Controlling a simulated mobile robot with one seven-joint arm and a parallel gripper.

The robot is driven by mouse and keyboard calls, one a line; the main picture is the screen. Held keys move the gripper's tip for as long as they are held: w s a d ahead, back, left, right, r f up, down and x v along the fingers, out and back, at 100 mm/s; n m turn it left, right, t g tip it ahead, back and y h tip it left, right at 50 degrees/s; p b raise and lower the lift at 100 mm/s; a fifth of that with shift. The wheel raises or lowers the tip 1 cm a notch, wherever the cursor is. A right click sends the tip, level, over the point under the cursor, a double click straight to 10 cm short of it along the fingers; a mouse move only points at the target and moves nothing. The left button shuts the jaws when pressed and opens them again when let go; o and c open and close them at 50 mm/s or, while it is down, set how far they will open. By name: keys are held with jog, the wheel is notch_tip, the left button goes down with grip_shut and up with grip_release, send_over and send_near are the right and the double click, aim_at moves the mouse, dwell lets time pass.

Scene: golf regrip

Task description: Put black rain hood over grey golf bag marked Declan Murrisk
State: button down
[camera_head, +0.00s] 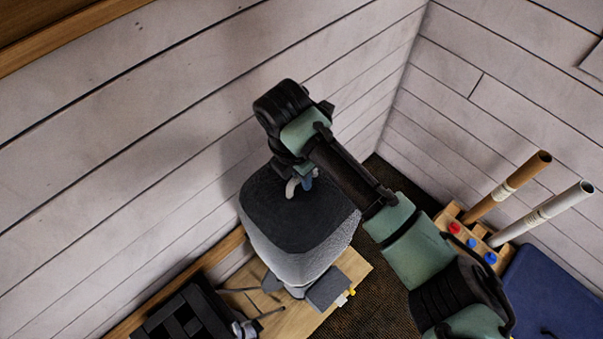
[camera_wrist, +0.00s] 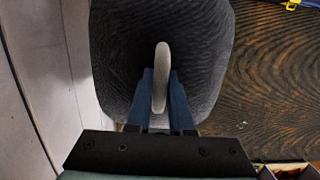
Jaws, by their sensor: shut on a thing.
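The black rain hood (camera_head: 300,212) has a flat dark top and paler grey sides in the head view. It is above the wooden board by the left wall, and its dark top fills much of the wrist view (camera_wrist: 120,50). A pale loop (camera_wrist: 161,60) stands up from its top. My gripper (camera_head: 304,183) has its blue fingers shut on this loop, from above; they also show in the wrist view (camera_wrist: 161,84). Grey parts, seemingly of the golf bag (camera_head: 328,288), show below the hood. The rest is hidden, and I can read no name.
A wooden rack (camera_head: 477,237) with red and blue knobs and two tubes (camera_head: 508,187) stands at right. A dark blue surface (camera_head: 550,295) lies beside it. A black slatted object (camera_head: 185,318) is at lower left. The plank wall (camera_head: 150,150) is close on the left.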

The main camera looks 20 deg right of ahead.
jog(key=shift+f, duration=0.35)
grip_release()
dwell(0.7)
jog(key=shift+r, duration=0.1)
jog(key=shift+s+a+r+p, duration=0.1)
jog(key=shift+a+r+p, duration=0.15)
jog(key=shift+r+p, duration=1.35)
jog(key=shift+s+a+r+p, duration=0.1)
jog(key=shift+a+r+p, duration=0.1)
jog(key=shift+r+p, duration=1.35)
jog(key=shift+s+a+r+p, duration=0.1)
jog(key=shift+a+r+p, duration=0.15)
jog(key=shift+r+p, duration=1.3)
jog(key=shift+r, duration=0.15)
